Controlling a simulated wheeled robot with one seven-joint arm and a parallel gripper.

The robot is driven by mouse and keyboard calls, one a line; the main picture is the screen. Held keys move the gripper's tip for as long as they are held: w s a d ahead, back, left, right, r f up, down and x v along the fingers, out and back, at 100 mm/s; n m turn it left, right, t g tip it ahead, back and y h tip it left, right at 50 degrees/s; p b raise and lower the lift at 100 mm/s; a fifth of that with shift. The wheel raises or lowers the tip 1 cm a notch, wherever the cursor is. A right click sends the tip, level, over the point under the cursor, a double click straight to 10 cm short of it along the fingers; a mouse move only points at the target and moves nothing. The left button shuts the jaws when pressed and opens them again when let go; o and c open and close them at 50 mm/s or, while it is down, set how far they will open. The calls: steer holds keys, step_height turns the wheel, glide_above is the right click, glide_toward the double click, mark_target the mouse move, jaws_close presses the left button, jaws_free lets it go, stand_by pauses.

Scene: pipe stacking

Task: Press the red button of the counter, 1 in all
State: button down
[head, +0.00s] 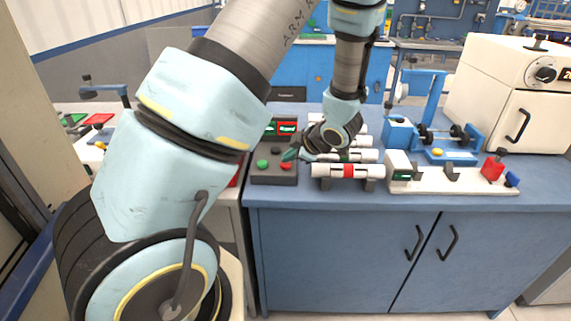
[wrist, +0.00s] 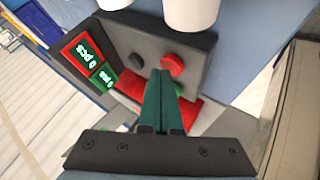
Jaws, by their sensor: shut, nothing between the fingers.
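The counter is a dark grey box (head: 274,178) on the blue bench in the head view, and its casing fills the middle of the wrist view (wrist: 200,48). Its red button (head: 286,166) is at the front right, and it shows in the wrist view (wrist: 173,64). A green button (head: 262,164) sits to its left. The red-framed display (wrist: 82,55) reads 0 pcs. My gripper (head: 289,155) is shut and empty, its dark green fingers (wrist: 162,74) pointing down beside the red button. I cannot tell whether the tips touch it.
White pipes lie on a rack right of the counter, the front one with a red band (head: 348,171). A white fixture (head: 450,180) with a red block stands further right. A blue clamp device (head: 440,130) and a white oven (head: 515,95) are behind it.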

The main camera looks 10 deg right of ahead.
mark_target(289, 165)
steer(key=shift+f, duration=0.2)
stand_by(0.5)
steer(key=shift+r+p, duration=0.85)
steer(key=shift+r, duration=0.05)
step_height(289, 165, up, 5)
steer(key=p, duration=0.5)
stand_by(0.4)
